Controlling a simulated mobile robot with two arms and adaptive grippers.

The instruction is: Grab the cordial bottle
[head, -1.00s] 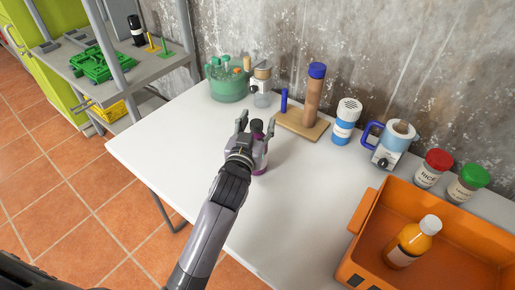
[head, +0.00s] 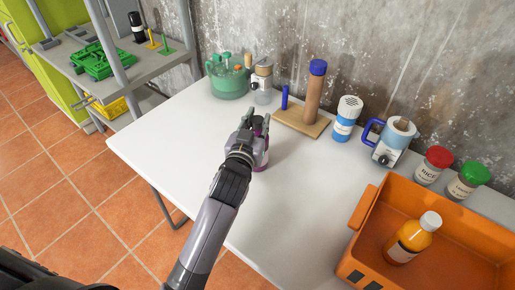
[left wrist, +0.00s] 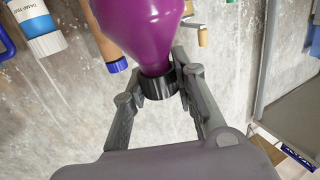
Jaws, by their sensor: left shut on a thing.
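The cordial bottle, purple with a black cap, stands on the white table (head: 180,140), partly hidden behind my left gripper in the head view (head: 262,158). In the left wrist view the purple body (left wrist: 145,28) widens away from the gripper, and the black cap (left wrist: 158,86) is between the fingers. My left gripper (head: 254,122) is shut on the bottle at its cap and neck; its fingers also show in the left wrist view (left wrist: 160,84). The bottle's label is not visible. My right gripper is not in view.
An orange crate (head: 362,215) holding an orange bottle (head: 412,238) stands at the right. The table's left part is clear.

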